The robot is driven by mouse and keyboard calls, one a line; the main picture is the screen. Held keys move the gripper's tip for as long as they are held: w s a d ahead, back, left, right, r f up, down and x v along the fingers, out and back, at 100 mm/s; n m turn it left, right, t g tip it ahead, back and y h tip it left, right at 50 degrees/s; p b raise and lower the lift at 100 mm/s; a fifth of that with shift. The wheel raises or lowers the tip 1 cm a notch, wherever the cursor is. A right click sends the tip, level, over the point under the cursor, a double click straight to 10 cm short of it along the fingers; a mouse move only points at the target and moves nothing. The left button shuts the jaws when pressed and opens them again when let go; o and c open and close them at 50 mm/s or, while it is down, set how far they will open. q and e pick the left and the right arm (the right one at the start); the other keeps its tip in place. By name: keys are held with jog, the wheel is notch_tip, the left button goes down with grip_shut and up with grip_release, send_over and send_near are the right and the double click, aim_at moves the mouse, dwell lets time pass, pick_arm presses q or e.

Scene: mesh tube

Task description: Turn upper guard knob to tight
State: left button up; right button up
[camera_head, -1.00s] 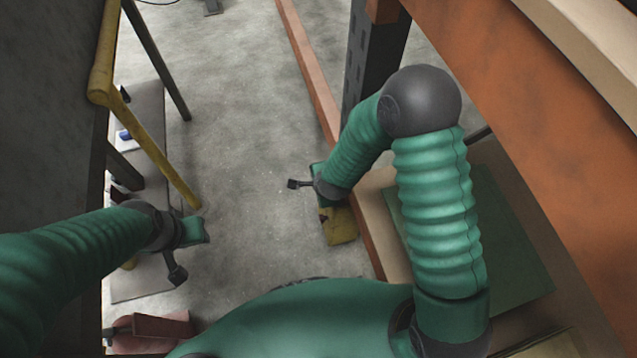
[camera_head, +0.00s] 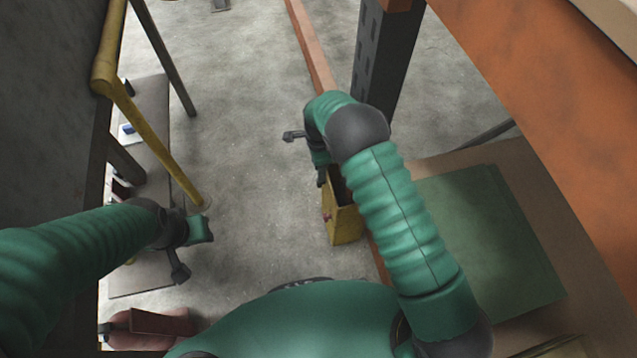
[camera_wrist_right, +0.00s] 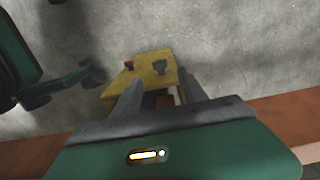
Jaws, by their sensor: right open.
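A yellow box (camera_head: 346,226) stands low beside the orange beam, partly behind my right arm in the head view. In the right wrist view the yellow box (camera_wrist_right: 145,75) carries a red round part (camera_wrist_right: 128,65) and a dark knob-like part (camera_wrist_right: 160,67). I cannot tell whether either is the upper guard knob. My right gripper (camera_wrist_right: 160,94) is open, its two grey fingers pointing at the box; touching or apart is unclear. In the head view my right gripper (camera_head: 321,178) is at the box's upper left. My left gripper (camera_head: 205,229) hangs over the floor at left, its jaws unclear.
A yellow rail (camera_head: 150,135) and a grey panel (camera_head: 50,90) stand at left. An orange beam and dark upright (camera_head: 385,60) are behind the box. A green sheet (camera_head: 490,240) lies at right. The concrete floor (camera_head: 250,130) between is clear.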

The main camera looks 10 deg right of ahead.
notch_tip(320, 180, down, 9)
jog(key=b, duration=0.3)
jog(key=shift+r, duration=0.15)
jog(key=shift+r, duration=0.1)
grip_shut()
